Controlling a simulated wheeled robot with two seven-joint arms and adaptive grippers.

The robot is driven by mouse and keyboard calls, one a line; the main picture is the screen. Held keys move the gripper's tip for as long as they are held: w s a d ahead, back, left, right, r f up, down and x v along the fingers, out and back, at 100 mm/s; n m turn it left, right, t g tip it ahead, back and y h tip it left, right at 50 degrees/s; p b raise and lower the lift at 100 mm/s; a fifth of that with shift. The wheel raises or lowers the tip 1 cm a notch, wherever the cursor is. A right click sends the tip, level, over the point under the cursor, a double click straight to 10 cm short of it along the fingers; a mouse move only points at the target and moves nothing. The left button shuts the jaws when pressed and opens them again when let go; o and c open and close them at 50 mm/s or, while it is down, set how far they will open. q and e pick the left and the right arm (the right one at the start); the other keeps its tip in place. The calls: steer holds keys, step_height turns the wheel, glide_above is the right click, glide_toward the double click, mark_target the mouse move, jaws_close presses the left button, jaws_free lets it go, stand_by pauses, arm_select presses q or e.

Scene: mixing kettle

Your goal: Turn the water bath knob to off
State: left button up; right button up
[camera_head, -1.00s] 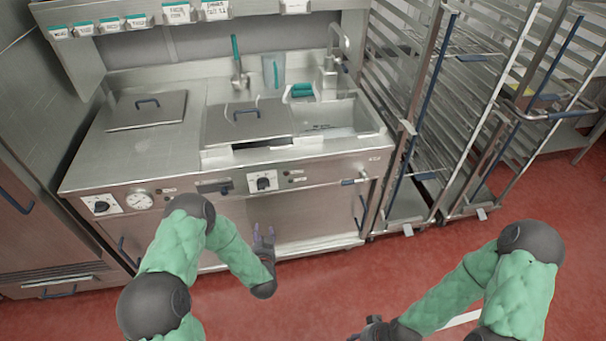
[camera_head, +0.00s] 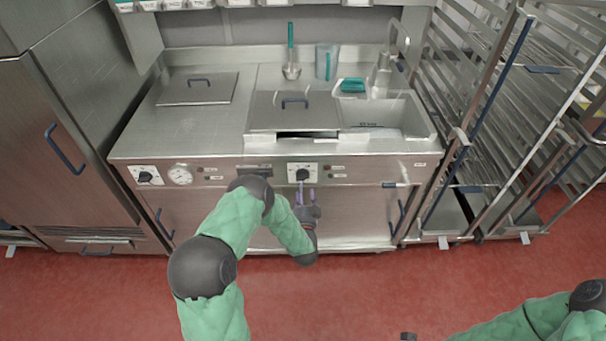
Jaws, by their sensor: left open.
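A steel cooking unit has a front panel with two black knobs on white plates. One knob (camera_head: 302,174) is at the middle of the panel, below the lidded basin. The other knob (camera_head: 145,176) is at the left end beside a round gauge (camera_head: 180,176). I cannot read which label belongs to the water bath. My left gripper (camera_head: 305,192) is open and empty, its purple fingers pointing up just below the middle knob in the picture. Whether it touches the knob I cannot tell. My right gripper (camera_head: 408,336) is at the bottom edge, mostly cut off.
A sink (camera_head: 385,115) and tap are at right. Rack trolleys (camera_head: 500,130) stand close on the right. The red floor (camera_head: 130,300) in front is clear.

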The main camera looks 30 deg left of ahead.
mark_target(303, 176)
arm_select(q)
steer(key=b+x, duration=0.1)
steer(key=x, duration=0.3)
steer(key=shift+w+a, duration=0.1)
steer(key=shift+w, duration=0.15)
steer(key=shift+w+a+b, duration=0.25)
steer(key=shift+w+b, duration=0.05)
steer(key=shift+w, duration=0.05)
